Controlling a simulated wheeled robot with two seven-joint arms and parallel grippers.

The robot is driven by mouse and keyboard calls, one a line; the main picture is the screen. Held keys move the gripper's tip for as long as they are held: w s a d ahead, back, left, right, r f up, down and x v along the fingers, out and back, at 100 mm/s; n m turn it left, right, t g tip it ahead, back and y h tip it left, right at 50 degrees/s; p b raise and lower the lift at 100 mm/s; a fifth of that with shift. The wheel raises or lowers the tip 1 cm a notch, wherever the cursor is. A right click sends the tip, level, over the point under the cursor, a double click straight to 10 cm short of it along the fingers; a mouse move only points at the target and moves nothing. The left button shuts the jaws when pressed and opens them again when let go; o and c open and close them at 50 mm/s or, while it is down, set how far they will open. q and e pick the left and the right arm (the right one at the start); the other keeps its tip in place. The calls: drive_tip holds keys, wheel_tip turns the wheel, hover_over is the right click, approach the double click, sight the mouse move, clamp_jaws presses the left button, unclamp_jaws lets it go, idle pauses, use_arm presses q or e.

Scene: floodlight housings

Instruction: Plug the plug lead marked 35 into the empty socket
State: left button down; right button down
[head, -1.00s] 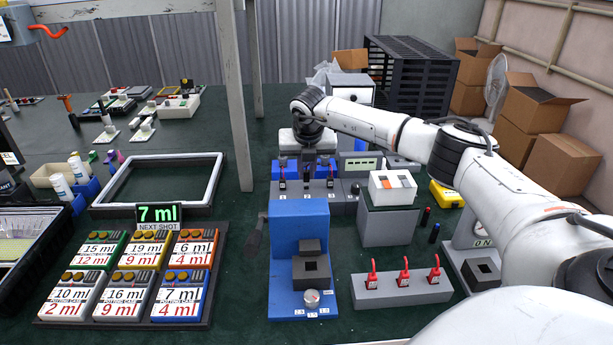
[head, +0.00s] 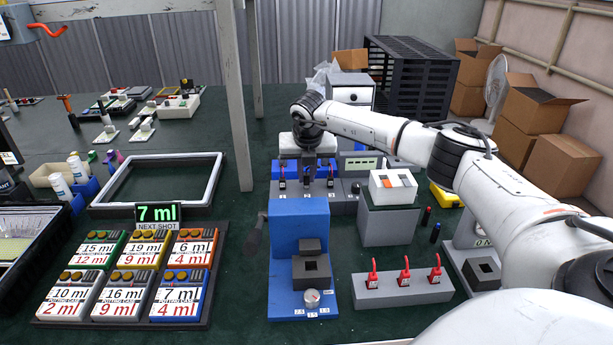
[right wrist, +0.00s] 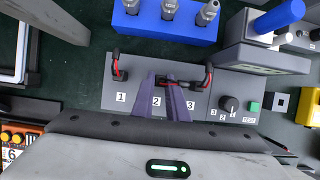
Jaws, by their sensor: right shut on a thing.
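My right gripper (right wrist: 175,95) points down at a grey socket panel (right wrist: 135,95), its fingers closed around a dark and red plug lead (right wrist: 168,84) at the socket marked 2. Whether this plug is seated is hidden by the fingers. Black and red leads stand at socket 1 (right wrist: 119,72) and socket 3 (right wrist: 208,78). In the head view the same panel (head: 345,190) lies beneath my right gripper (head: 308,178). No marking 35 is readable on any lead. My left gripper is out of view.
Three red-topped pieces (head: 405,272) stand on a grey block nearer me. A blue stand (head: 299,225) lies in front of the panel, and a grey box (head: 388,225) with a white switch unit at right. A blue rack (right wrist: 165,28) lies behind the panel.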

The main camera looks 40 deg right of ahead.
drive_tip(key=shift+f+b, duration=0.3)
drive_tip(key=shift+f, duration=0.25)
drive_tip(key=c, duration=1.7)
unclamp_jaws()
drive_tip(key=shift+o, duration=0.2)
drive_tip(key=shift+a+r, duration=0.1)
drive_tip(key=shift+r, duration=0.3)
drive_tip(key=v, duration=0.9)
drive_tip(key=shift+s+r, duration=0.2)
drive_tip(key=shift+r, duration=0.05)
drive_tip(key=shift+a, duration=0.1)
